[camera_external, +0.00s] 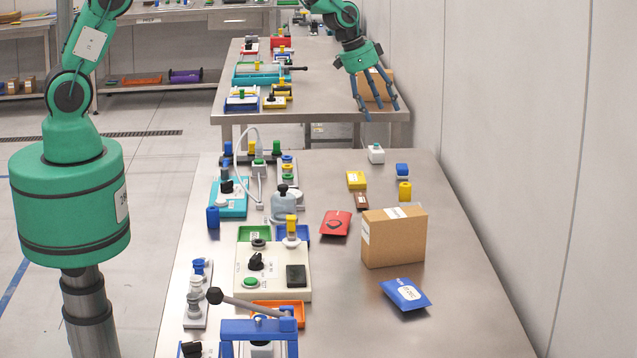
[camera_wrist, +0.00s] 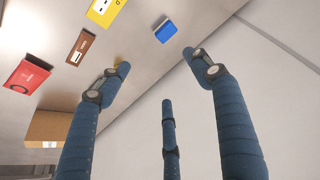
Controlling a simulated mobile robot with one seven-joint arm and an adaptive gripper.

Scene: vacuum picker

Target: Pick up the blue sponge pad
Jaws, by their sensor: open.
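The blue sponge pad appears to be the small block with a blue top and a pale lower layer (camera_external: 402,169), on the right side of the near steel table. It also shows in the wrist view (camera_wrist: 165,32), at the upper middle, beyond my fingertips. My gripper (camera_external: 380,106) hangs from the arm at the upper right, with its three blue fingers spread and empty. In the wrist view my gripper (camera_wrist: 158,74) is open, and no finger visibly touches the pad. A yellow cylinder (camera_external: 405,192) stands close in front of the pad; my left finger mostly hides it in the wrist view.
A yellow box (camera_external: 356,180), a small brown box (camera_external: 361,201) and a red packet (camera_external: 336,223) lie left of the pad. A cardboard box (camera_external: 394,237) and a flat blue packet (camera_external: 405,294) are nearer. A white button box (camera_external: 376,153) is behind. The wall is at right.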

